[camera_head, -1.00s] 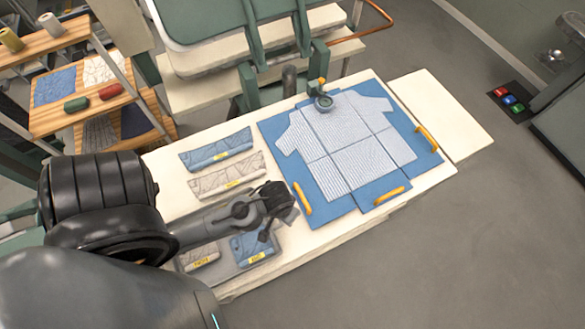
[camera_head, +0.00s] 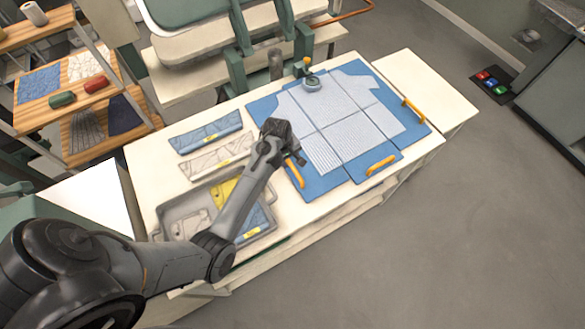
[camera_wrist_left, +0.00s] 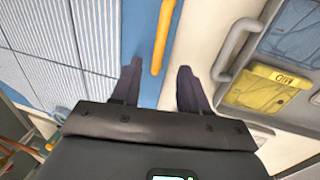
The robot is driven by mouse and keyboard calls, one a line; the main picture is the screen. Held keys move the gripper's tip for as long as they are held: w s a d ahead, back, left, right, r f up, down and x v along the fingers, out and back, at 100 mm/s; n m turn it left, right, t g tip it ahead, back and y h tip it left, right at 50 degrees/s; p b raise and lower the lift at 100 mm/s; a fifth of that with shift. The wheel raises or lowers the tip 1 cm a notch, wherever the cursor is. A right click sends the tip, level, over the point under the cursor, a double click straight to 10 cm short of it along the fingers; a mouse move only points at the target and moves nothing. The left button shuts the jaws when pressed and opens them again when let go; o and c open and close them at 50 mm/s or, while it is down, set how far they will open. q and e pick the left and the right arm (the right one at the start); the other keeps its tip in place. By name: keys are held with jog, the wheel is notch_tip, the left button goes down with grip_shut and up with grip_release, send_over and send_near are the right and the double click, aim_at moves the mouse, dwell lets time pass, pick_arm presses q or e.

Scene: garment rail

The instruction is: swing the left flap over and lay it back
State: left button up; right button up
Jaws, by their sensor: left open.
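A blue folding board (camera_head: 262,106) lies on the white table with a pale striped shirt (camera_head: 345,110) spread flat on it. Its left flap (camera_head: 318,184) lies flat and carries a yellow bar handle (camera_head: 295,173). The handle also shows in the left wrist view (camera_wrist_left: 163,36). My left gripper (camera_head: 293,156) is open above the left flap's edge. In the left wrist view its two fingers (camera_wrist_left: 158,82) are spread, with the handle's near end in the gap between them. The handle is not gripped. My right gripper is out of view.
Yellow handles sit on the front flap (camera_head: 381,165) and right flap (camera_head: 413,110). A small round gauge-like thing (camera_head: 312,83) stands at the board's back edge. Left are folded blue (camera_head: 205,133) and white (camera_head: 217,155) garments and a grey tray (camera_head: 172,213). The table's right end (camera_head: 428,85) is clear.

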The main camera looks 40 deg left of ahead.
aim_at(294, 170)
pick_arm(q)
jog(key=f, duration=0.3)
jog(key=w+f, duration=0.1)
jog(key=f, duration=0.4)
jog(key=shift+w+d+f, duration=0.25)
jog(key=shift+d+f, duration=0.05)
jog(key=shift+f, duration=0.05)
grip_shut()
